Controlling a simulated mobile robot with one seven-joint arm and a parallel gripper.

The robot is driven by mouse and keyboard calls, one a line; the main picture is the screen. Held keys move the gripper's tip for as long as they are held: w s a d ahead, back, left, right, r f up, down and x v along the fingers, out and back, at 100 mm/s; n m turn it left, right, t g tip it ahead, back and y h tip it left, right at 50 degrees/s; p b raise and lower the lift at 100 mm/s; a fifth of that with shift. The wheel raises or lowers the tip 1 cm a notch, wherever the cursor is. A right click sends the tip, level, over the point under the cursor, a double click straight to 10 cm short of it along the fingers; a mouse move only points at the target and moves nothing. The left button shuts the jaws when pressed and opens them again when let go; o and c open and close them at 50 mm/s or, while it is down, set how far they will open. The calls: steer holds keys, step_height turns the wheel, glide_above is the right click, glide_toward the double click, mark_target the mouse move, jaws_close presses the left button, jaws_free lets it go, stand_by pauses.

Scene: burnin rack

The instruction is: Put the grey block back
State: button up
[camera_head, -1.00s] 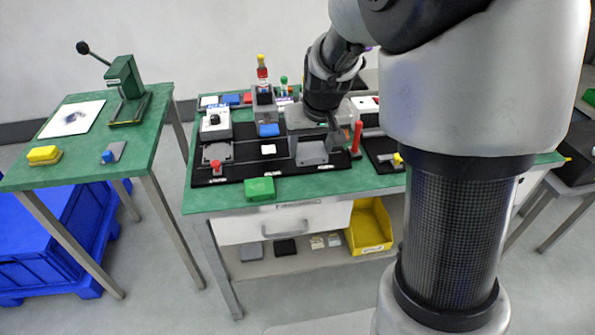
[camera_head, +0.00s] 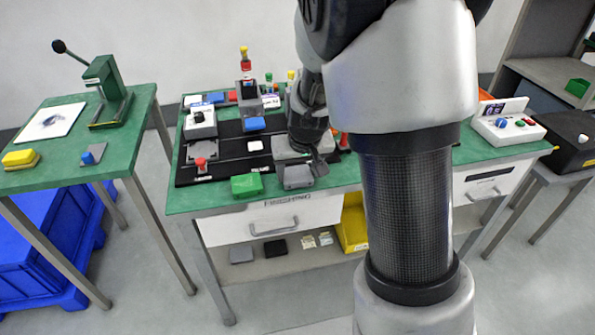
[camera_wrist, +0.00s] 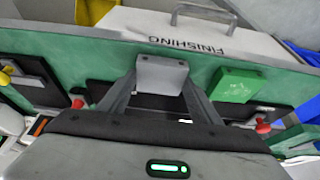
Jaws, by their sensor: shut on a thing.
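The grey block (camera_head: 297,177) is at the front of the green bench (camera_head: 215,197), to the right of the green block (camera_head: 246,185). My gripper (camera_wrist: 161,82) is shut on it, with one finger on each side. The grey block also shows between the fingers in the wrist view (camera_wrist: 162,72). It looks to be over the green strip in front of the black board (camera_head: 228,170); I cannot tell how high it is. My gripper (camera_head: 310,165) partly covers the right end of that board.
A red knob (camera_head: 200,163), a white square (camera_head: 256,145) and a blue block (camera_head: 254,124) are on the black board. A red-and-yellow-topped post stands behind. A white button box (camera_head: 507,122) is at the bench's right. A side table (camera_head: 140,110) stands left.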

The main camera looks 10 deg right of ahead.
steer(key=shift+f, duration=0.25)
steer(key=o, duration=1.1)
steer(key=shift+r, duration=0.1)
steer(key=shift+r, duration=0.3)
steer(key=p+v, duration=0.5)
steer(key=v, duration=0.7)
steer(key=shift+t, duration=0.5)
steer(key=s+r, duration=0.4)
steer(key=s, duration=0.2)
steer(key=s+r, duration=0.3)
steer(key=s, duration=0.4)
steer(key=s+r, duration=0.4)
steer(key=s, duration=0.3)
steer(key=shift+r+b, duration=0.3)
steer(key=shift+r, duration=0.05)
